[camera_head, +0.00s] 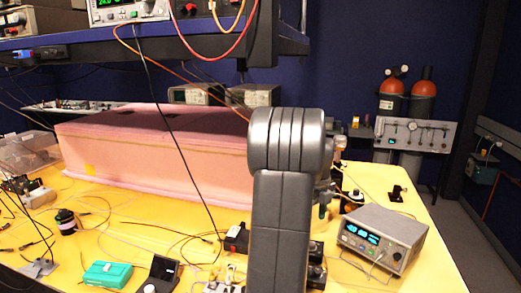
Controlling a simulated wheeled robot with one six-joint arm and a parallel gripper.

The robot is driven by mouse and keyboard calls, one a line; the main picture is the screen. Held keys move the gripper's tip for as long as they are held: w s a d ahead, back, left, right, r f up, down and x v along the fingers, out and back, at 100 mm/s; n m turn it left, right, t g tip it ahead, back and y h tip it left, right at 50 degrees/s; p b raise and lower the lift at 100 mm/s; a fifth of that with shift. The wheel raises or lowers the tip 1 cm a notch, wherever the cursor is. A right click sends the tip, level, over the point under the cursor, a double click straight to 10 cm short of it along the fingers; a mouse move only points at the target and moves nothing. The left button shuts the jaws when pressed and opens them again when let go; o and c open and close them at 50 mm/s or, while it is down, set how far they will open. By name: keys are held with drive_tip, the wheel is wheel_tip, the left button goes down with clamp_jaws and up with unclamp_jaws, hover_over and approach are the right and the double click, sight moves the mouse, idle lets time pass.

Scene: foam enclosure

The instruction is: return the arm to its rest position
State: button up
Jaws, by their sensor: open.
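My grey arm stands upright in the middle of the head view, with its rounded joint at the top. My gripper does not show; it may be hidden behind the arm. The pink foam enclosure (150,160) lies on the yellow table (110,205), behind and to the left of my arm. My arm covers the enclosure's right end, so I cannot tell the gap between them.
A grey instrument with a blue display (382,236) stands on the table at right. A teal box (108,274) and loose cables lie at front left. An equipment shelf (130,36) hangs above the enclosure. Red-topped cylinders (420,90) stand behind. Floor is free at far right.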

wheel_tip(320, 180, down, 10)
drive_tip(key=shift+s+r+p, duration=0.1)
drive_tip(key=shift+p, duration=0.4)
drive_tip(key=shift+r+n, duration=0.15)
drive_tip(key=shift+n, duration=0.35)
drive_tip(key=n, duration=0.3)
drive_tip(key=shift+n, duration=0.4)
drive_tip(key=n, duration=0.5)
drive_tip(key=n+p, duration=0.1)
drive_tip(key=n, duration=0.4)
drive_tip(key=shift+n, duration=0.3)
drive_tip(key=n, duration=0.4)
drive_tip(key=shift+n, duration=0.4)
